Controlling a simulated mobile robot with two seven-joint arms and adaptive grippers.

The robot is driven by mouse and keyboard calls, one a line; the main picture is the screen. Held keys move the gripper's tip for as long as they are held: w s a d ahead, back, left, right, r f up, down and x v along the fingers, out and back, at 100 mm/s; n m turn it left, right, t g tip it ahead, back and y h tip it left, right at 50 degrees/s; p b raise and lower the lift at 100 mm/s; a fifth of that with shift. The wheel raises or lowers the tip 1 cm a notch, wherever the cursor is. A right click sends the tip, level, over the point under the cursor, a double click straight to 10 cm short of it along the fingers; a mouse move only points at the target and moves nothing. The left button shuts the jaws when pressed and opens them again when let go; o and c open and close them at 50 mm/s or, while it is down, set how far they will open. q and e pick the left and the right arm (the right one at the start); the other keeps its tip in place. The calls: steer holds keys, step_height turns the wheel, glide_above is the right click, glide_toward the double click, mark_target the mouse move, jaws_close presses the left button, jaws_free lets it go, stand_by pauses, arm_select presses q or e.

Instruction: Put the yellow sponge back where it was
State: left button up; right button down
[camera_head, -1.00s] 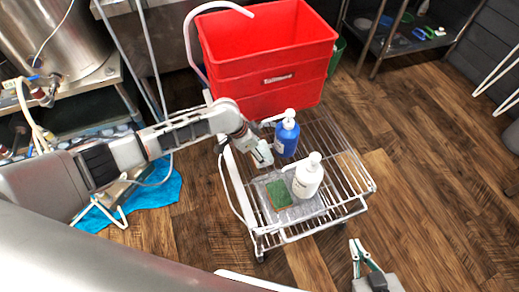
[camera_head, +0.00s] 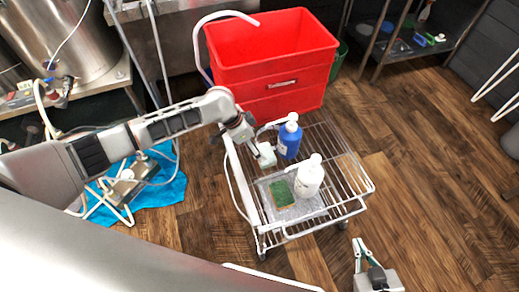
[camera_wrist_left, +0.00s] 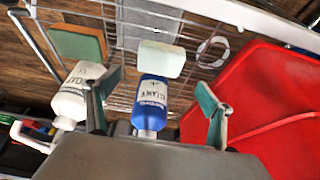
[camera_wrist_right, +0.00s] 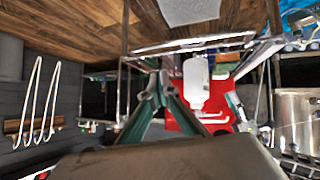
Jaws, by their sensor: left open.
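A sponge with a green top and a yellowish edge (camera_head: 279,193) lies on a clear tray (camera_head: 303,211) on the wire cart. The sponge also shows in the left wrist view (camera_wrist_left: 78,43). A pale, whitish-green block (camera_head: 266,155) is on the rack beside the blue bottle; it also shows in the left wrist view (camera_wrist_left: 162,58). I cannot tell whether it is a sponge. My right gripper (camera_head: 362,255) looks shut and empty, away from the cart (camera_wrist_right: 158,82).
The cart's right side (camera_head: 342,175) is bare wire. Open wooden floor lies to the right.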

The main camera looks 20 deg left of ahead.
arm_select(q)
steer(key=p+v, duration=0.1)
steer(key=v, duration=0.3)
steer(key=s+d+f+n+t+h, duration=0.3)
steer(key=s+d+f, duration=0.1)
steer(key=s+d, duration=0.7)
steer(key=s+a+n+t+y, duration=0.3)
steer(key=s+a+t+y, duration=0.1)
steer(key=s+a, duration=1.1)
steer(key=shift+a+r+t+y, duration=0.25)
steer(key=shift+r+t+y, duration=0.05)
steer(key=shift+r+t, duration=0.1)
steer(key=shift+s, duration=0.15)
